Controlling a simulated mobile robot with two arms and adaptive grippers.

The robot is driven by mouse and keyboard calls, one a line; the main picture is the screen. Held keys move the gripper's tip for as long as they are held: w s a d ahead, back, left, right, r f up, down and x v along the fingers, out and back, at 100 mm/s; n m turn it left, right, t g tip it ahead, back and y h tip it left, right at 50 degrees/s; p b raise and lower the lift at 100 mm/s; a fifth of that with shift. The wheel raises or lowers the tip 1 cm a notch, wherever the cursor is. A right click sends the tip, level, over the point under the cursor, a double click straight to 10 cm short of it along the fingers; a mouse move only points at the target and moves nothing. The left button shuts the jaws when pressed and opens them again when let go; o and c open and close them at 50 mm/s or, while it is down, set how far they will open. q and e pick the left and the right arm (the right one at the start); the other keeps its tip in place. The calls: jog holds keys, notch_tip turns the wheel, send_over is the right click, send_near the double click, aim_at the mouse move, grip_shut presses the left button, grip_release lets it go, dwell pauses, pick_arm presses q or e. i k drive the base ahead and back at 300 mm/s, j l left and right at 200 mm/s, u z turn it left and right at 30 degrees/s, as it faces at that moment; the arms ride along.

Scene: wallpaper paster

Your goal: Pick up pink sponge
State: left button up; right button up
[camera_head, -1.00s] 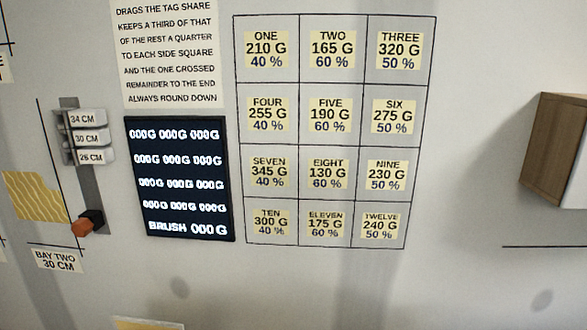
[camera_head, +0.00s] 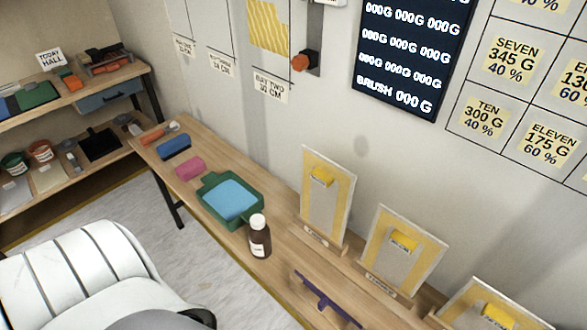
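The pink sponge (camera_head: 190,167) is a small block lying on the narrow wooden bench along the wall. It sits left of the middle of the view, between a blue block (camera_head: 174,147) and a green tray (camera_head: 240,218) holding something light blue. It is in plain sight and nothing covers it. Neither of my grippers is in view.
A brown bottle (camera_head: 259,238) stands beside the tray. An orange-handled tool (camera_head: 158,132) lies at the bench's far end. Upright boards with yellow pieces (camera_head: 323,205) and a purple tool (camera_head: 325,298) are towards the right. A shelf (camera_head: 12,207) stands at the left.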

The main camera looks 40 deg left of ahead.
aim_at(188, 170)
jog(key=u, duration=2.05)
